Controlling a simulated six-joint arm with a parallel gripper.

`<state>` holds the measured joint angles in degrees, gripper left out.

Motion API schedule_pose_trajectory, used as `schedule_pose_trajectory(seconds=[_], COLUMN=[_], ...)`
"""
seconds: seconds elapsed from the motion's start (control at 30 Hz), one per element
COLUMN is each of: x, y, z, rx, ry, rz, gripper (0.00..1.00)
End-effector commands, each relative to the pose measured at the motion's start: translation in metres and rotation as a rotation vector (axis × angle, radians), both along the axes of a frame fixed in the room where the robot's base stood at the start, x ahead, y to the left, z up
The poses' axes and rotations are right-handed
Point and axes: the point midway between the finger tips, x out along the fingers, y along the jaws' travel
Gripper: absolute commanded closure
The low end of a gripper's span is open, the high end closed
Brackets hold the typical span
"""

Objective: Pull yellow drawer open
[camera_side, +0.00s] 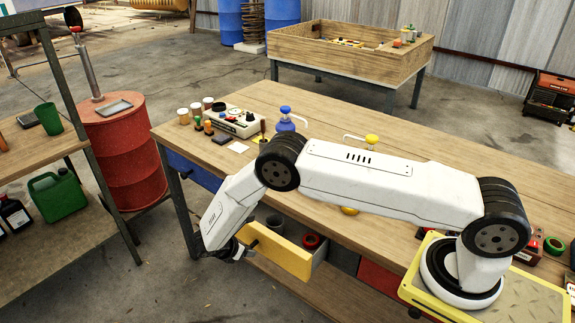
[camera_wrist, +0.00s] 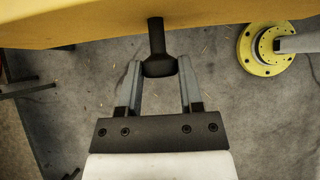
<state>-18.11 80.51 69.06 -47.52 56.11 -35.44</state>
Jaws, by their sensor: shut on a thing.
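The yellow drawer (camera_side: 278,250) stands pulled out from the workbench's front in the side view. A grey cup (camera_side: 275,223) and a red ring-shaped thing (camera_side: 312,241) show inside it. Its yellow front also fills the top of the wrist view (camera_wrist: 110,22). A dark knob handle (camera_wrist: 160,62) sticks out from that front. My gripper (camera_wrist: 160,72) is shut on the knob, with one grey finger on each side. In the side view my gripper (camera_side: 243,251) is at the drawer front's left end, and its fingers are hard to make out.
A blue drawer (camera_side: 192,170) and a red drawer (camera_side: 380,279) are shut on either side. The wooden workbench top (camera_side: 300,115) carries a white device (camera_side: 236,122) and small items. A red barrel (camera_side: 125,150) stands left; concrete floor lies open before the bench.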

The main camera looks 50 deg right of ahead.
Motion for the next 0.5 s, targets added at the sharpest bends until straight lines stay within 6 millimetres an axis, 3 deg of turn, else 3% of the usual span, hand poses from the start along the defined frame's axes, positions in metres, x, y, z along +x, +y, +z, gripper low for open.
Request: schedule_pose_trajectory(seconds=[0.5], x=[0.001], y=[0.027], z=[0.000], rx=[0.000], ry=[-0.002], rz=[0.003], gripper=[0.91])
